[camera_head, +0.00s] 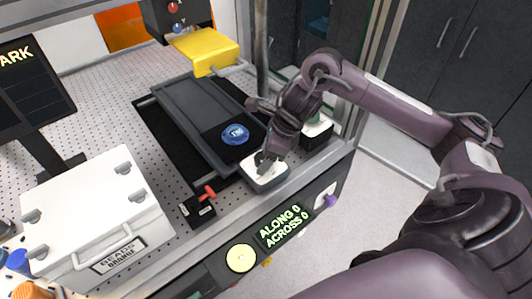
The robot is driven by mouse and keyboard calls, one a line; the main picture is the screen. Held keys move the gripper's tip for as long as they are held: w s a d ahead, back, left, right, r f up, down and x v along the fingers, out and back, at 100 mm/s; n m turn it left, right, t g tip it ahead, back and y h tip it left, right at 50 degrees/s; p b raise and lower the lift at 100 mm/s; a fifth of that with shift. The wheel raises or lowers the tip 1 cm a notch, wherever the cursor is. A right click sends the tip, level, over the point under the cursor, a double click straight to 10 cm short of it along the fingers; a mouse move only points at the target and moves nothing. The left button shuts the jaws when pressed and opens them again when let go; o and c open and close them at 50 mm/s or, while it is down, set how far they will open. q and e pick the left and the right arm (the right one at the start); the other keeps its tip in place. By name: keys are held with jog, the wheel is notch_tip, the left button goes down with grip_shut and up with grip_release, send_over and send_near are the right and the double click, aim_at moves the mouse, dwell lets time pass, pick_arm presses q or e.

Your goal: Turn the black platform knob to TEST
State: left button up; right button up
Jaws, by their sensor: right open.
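My right gripper (265,160) points down over a small grey box with a white top (270,181) at the front edge of the perforated table. Its dark fingertips are at or just above that white top, and it is open. I cannot make out the black platform knob for certain; the gripper hides much of the box's top, and dark shapes there blend with the fingers. The TEST marking cannot be read. The dark platform (190,112) with a round blue piece (235,134) lies just behind and left of the gripper. My left gripper is not in view.
A black block with a red lever (204,193) stands left of the gripper. A white case labelled BEADS ORANGE (95,205) is farther left.

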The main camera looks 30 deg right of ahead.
jog(key=c, duration=1)
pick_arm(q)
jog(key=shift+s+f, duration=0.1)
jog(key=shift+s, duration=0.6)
pick_arm(e)
jog(key=shift+m, duration=0.4)
